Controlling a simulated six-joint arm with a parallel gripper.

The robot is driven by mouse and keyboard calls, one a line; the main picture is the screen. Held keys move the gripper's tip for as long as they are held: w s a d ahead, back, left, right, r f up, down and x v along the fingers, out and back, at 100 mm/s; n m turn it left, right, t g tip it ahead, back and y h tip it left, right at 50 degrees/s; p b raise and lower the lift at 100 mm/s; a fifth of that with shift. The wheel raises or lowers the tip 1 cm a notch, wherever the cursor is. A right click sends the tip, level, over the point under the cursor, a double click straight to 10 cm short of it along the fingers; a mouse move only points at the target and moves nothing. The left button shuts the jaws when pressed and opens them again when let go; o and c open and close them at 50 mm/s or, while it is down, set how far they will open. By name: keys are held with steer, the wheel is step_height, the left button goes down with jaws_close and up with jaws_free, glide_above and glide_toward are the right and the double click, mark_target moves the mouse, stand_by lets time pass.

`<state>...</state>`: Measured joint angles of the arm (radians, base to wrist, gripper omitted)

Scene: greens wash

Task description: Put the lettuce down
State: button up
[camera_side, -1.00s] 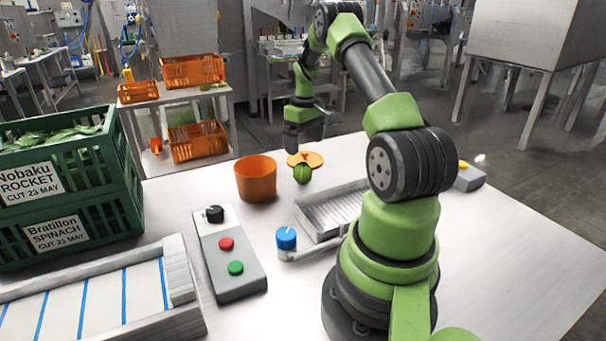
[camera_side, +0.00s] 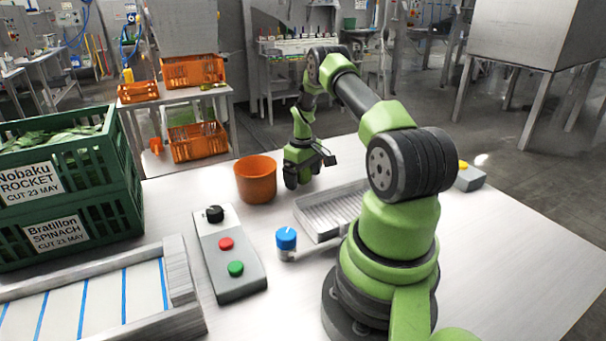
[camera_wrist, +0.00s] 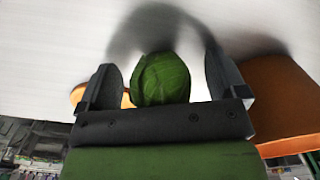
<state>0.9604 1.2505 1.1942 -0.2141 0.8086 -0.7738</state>
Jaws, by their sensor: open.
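The green lettuce (camera_wrist: 160,80) shows in the wrist view between the two dark fingers of my gripper (camera_side: 297,180). The fingers stand apart, with a gap on each side of the lettuce. In the side view my gripper is low over the table, just right of the orange bucket, and the lettuce is hidden behind it. I cannot tell whether the lettuce touches the table.
The orange bucket (camera_side: 256,180) stands close beside my gripper. A flat orange piece (camera_wrist: 82,95) lies on the other side. A ribbed metal tray (camera_side: 328,212), a blue-capped container (camera_side: 286,241) and a button box (camera_side: 229,256) stand nearer. Green crates (camera_side: 75,200) are at left.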

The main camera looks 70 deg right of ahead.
steer(key=c, duration=1.1)
steer(key=r, duration=0.9)
steer(key=shift+w+a+r, duration=0.1)
steer(key=shift+w+r, duration=0.1)
glide_toward(255, 161)
steer(key=s+a+r, duration=0.2)
steer(key=s+a, duration=0.1)
steer(key=a, duration=0.1)
steer(key=f, duration=0.9)
steer(key=shift+w+a+f, duration=0.1)
steer(key=shift+w+a, duration=0.15)
steer(key=shift+w, duration=0.05)
